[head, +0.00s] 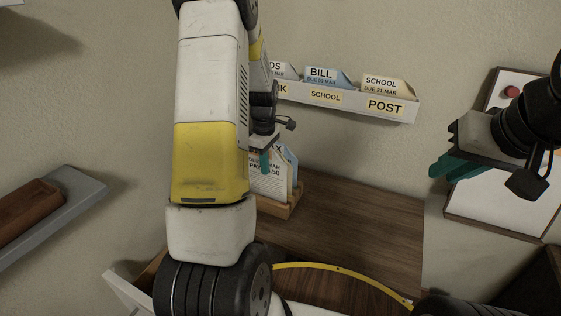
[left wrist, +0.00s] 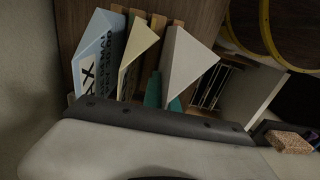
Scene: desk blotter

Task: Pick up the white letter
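The white letter (left wrist: 190,62) stands nearest the front among letters in a wooden rack (head: 291,205); its printed face (head: 268,184) shows partly in the head view. A cream letter (left wrist: 137,52) and a blue letter (left wrist: 97,40) stand beside it in the left wrist view. My left gripper (head: 266,162) reaches down at the white letter. In the left wrist view its teal fingers (left wrist: 164,97) are close together, one on each side of the white letter, and look shut on it. My right gripper (head: 450,168) is empty and looks open, away at the right.
A wall rack (head: 400,110) labelled POST holds several tabbed cards above the desk (head: 360,225). A yellow-rimmed round thing (head: 345,271) is near the front. A grey shelf with a brown tray (head: 30,207) is at the left. The desk right of the letter rack is clear.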

